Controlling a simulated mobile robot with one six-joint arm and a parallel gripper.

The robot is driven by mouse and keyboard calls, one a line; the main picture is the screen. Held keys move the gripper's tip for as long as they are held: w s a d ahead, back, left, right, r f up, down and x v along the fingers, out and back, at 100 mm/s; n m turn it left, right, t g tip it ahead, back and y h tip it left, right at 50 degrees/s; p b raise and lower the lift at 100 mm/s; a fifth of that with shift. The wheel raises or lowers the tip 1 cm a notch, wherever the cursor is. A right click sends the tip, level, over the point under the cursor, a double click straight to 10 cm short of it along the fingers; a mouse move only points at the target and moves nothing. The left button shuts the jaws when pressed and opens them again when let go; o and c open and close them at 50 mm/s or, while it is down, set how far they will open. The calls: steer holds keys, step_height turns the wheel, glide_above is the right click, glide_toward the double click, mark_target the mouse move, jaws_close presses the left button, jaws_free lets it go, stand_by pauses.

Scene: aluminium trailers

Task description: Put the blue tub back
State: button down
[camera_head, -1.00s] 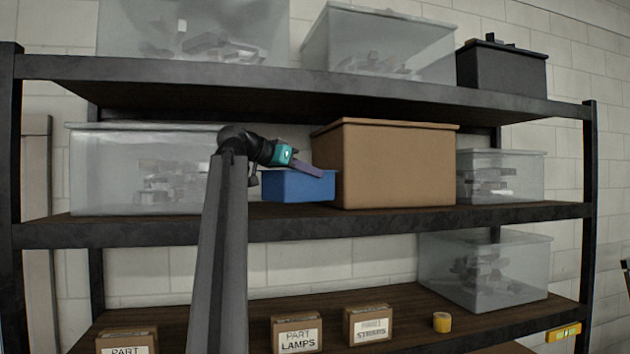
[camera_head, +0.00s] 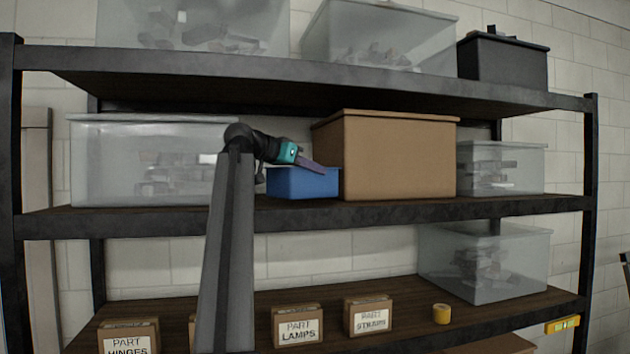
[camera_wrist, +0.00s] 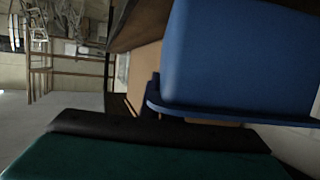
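The blue tub (camera_head: 302,184) is upright at the middle shelf, just left of the large brown box and partly in front of its left side. Whether its base touches the shelf board or hangs just above it, I cannot tell. My gripper (camera_head: 312,165) reaches from the left to the tub's top rim and is shut on it. In the wrist view the blue tub (camera_wrist: 235,60) fills the upper right, its rim close to a dark finger of my gripper (camera_wrist: 160,132).
The brown box (camera_head: 395,160) stands right of the tub. A clear bin (camera_head: 140,165) stands left, partly behind my arm. Another clear bin (camera_head: 500,168) is farther right. The upper shelf (camera_head: 300,85) hangs overhead. Small cartons (camera_head: 298,327) and yellow tape (camera_head: 441,313) lie below.

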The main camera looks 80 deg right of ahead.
steer(key=shift+f, duration=0.9)
steer(key=shift+f, duration=0.15)
steer(key=c, duration=2)
jaws_free()
steer(key=shift+w+a, duration=0.1)
steer(key=b+v, duration=0.2)
steer(key=v, duration=0.9)
steer(key=shift+a+r+b, duration=0.25)
steer(key=shift+a+b, duration=0.1)
steer(key=shift+w, duration=0.15)
